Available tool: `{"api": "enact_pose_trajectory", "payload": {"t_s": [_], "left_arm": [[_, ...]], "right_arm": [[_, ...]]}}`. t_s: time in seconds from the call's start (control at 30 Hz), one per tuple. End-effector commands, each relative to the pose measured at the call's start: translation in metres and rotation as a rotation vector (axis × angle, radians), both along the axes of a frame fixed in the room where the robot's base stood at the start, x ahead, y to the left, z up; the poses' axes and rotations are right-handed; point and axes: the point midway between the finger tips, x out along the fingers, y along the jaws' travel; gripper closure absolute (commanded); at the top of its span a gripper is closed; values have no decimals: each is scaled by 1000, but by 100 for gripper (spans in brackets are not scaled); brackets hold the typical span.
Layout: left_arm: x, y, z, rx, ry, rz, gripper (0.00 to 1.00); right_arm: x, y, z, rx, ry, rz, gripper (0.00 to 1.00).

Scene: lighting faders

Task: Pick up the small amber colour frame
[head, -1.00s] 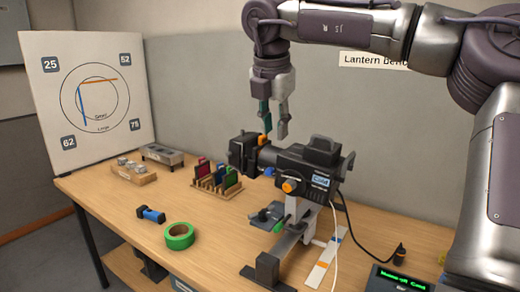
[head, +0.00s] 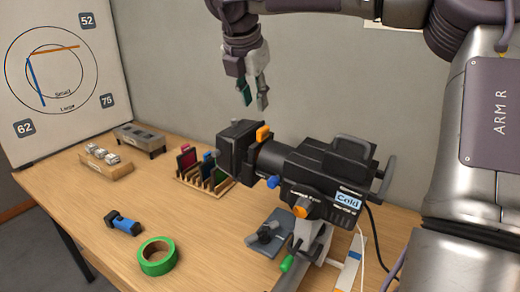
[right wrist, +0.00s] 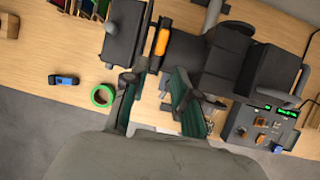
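A small amber piece (head: 263,134) stands up from the top of the black holder at the front of the spotlight (head: 320,175); the rest of it is hidden inside. It also shows as an orange strip in the right wrist view (right wrist: 162,40). My right gripper (head: 254,97) hangs above it in the head view, pointing down, fingers apart and empty. In the right wrist view its two green-padded fingers (right wrist: 154,92) are spread, with the amber strip beyond the gap between them. My left gripper is not in view.
A wooden rack (head: 190,180) holds several colour frames, red, blue and green among them. A white target board (head: 60,75) stands behind. A control box (right wrist: 262,122) shows in the wrist view.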

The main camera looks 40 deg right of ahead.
Motion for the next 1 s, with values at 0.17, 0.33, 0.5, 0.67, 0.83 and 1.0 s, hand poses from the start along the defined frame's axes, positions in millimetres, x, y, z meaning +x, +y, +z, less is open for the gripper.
{"api": "enact_pose_trajectory", "payload": {"t_s": [0.17,0.33,0.5,0.67,0.83,1.0], "left_arm": [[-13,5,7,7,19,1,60],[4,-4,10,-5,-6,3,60],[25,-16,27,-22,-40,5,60],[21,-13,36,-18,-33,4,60],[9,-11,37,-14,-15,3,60],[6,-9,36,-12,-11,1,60]], "right_arm": [[6,-12,-28,3,4,-1,72],[8,-16,-40,2,1,0,72],[10,-26,-54,5,6,0,72],[13,-36,-76,3,4,0,72],[16,-39,-86,2,-1,0,72],[16,-39,-87,1,-1,0,72]]}}
